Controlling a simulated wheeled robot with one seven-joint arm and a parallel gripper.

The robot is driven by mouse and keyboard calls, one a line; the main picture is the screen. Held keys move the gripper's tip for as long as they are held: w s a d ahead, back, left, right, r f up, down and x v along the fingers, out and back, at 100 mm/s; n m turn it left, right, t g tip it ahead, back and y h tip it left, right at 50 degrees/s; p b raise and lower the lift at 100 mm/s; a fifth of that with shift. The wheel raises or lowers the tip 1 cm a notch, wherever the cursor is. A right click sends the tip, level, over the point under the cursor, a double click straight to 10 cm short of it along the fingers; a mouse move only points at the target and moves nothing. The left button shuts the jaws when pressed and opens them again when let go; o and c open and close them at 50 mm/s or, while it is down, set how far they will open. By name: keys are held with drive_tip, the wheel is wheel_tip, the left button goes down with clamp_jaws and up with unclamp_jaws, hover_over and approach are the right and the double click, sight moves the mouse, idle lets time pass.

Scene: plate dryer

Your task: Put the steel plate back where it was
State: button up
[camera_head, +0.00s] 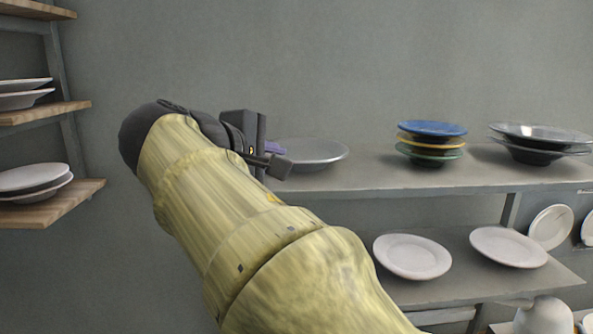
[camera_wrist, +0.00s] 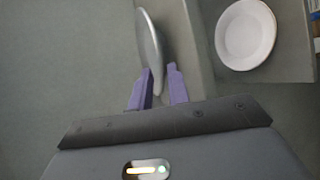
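The steel plate (camera_head: 315,154) is a grey, shallow dish lying nearly level at the left end of the upper shelf (camera_head: 385,180). Whether it rests on the shelf or sits slightly above it is hard to tell. My gripper (camera_head: 277,158) is at the plate's left rim, with its fingers partly hidden by its own body. In the wrist view the steel plate (camera_wrist: 151,45) shows at a steep angle, with its near rim between the two purple fingers of my gripper (camera_wrist: 160,85). The fingers stand apart, and a gap shows between the rim and the right finger.
On the upper shelf stand a stack of blue, yellow and green plates (camera_head: 431,142) and a dark stack with a glassy top plate (camera_head: 541,143). White plates (camera_head: 412,257) lie on the lower shelf. Wooden shelves (camera_head: 50,207) with plates are at far left.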

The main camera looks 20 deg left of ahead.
drive_tip(key=v, duration=0.5)
drive_tip(key=shift+b, duration=0.4)
drive_tip(key=shift+w, duration=0.1)
idle(0.3)
